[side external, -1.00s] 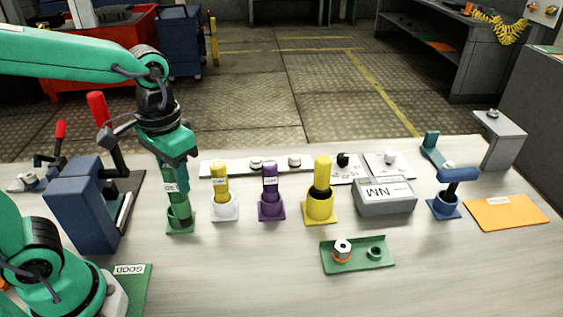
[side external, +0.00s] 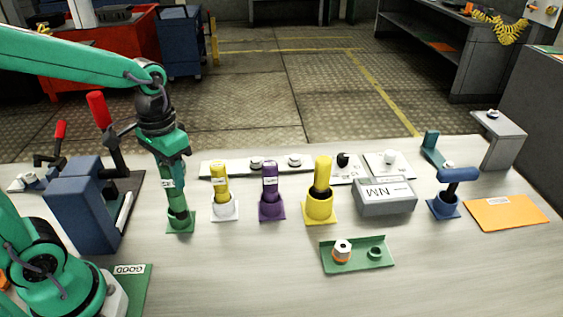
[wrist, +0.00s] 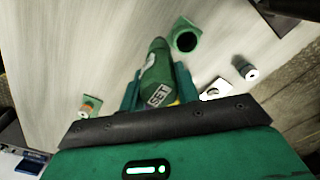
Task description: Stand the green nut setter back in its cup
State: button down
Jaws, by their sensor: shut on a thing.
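My gripper (side external: 170,158) is shut on the green nut setter (side external: 168,185), which has a white label and points down with a slight tilt. In the wrist view the setter (wrist: 157,72) lies between the jaws (wrist: 157,95). The green cup (side external: 180,226) stands on its square base below it. In the side view the setter's lower end overlaps the cup. In the wrist view the cup (wrist: 194,31) shows its dark opening to the right of the setter's tip, apart from it in the picture.
A white cup (side external: 225,212) with a yellow setter, a purple cup (side external: 271,211) and a yellow cup (side external: 319,212) stand in a row to the right. A blue fixture (side external: 82,205) is close on the left. The table front is mostly clear before a green tray (side external: 375,262).

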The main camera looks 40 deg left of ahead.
jog(key=w+a+f, duration=0.2)
jog(key=a+f, duration=0.1)
jog(key=a, duration=0.2)
jog(key=shift+a+f, duration=0.3)
jog(key=shift+a, duration=0.05)
jog(key=shift+f, duration=2.05)
jog(key=c, duration=1)
grip_release()
jog(key=shift+c, duration=0.2)
jog(key=shift+r, duration=0.1)
notch_tip(320, 180, up, 8)
jog(key=shift+w, duration=0.3)
jog(key=shift+d, duration=0.1)
